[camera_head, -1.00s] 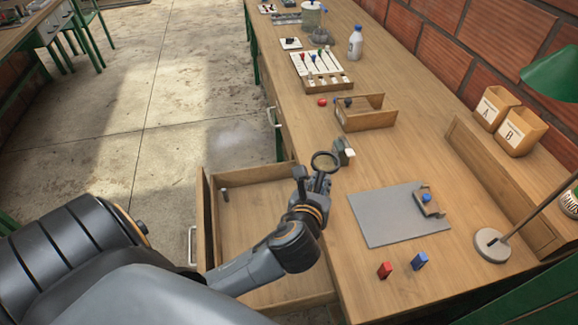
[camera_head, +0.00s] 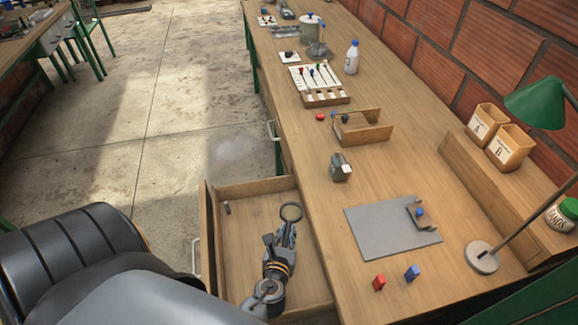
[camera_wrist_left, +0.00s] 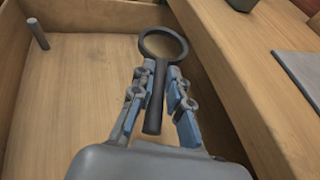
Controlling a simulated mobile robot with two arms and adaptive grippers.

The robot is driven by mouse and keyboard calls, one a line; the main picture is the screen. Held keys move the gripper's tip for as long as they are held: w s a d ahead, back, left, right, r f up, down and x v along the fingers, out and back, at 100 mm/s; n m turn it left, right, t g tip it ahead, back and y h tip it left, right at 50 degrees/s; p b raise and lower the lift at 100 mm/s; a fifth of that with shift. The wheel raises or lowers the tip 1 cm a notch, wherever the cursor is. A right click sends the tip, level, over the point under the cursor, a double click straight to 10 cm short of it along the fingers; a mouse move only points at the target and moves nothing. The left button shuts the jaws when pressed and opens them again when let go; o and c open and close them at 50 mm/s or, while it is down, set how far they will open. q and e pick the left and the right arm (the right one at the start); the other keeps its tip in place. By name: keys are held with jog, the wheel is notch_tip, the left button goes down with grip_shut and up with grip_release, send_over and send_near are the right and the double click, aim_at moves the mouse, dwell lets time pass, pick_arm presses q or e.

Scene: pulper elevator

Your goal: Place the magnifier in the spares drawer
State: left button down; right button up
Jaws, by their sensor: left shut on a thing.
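The magnifier (camera_head: 291,212) has a dark round rim and a dark handle. In the left wrist view the magnifier (camera_wrist_left: 155,88) has its handle between the fingers and its lens pointing away from me. My left gripper (camera_head: 284,235) is shut on the handle; it also shows in the left wrist view (camera_wrist_left: 158,85). The open drawer (camera_head: 238,187) lies below the gripper and magnifier, which show over its right part. I cannot tell their exact height above the drawer floor. My right gripper is not in view.
A small grey cylinder (camera_head: 227,207) is in the drawer's far left corner.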

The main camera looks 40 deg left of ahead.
aim_at(288, 227)
pick_arm(q)
jog(key=w+a+f, duration=0.1)
jog(key=w+f+b, duration=0.1)
jog(key=w+f, duration=0.1)
jog(key=w+a+f+b, duration=0.1)
jog(key=f, duration=0.1)
jog(key=shift+w+a+f, duration=0.15)
jog(key=shift+a+f, duration=0.1)
jog(key=shift+a, duration=0.1)
jog(key=f, duration=0.1)
jog(key=f+b, duration=0.2)
jog(key=shift+w+a+f, duration=0.2)
jog(key=shift+w, duration=0.1)
jog(key=shift+f, duration=0.25)
jog(key=shift+f+b, duration=0.2)
jog(key=shift+b, duration=0.2)
jog(key=c, duration=1.3)
grip_release()
jog(key=shift+r, duration=0.1)
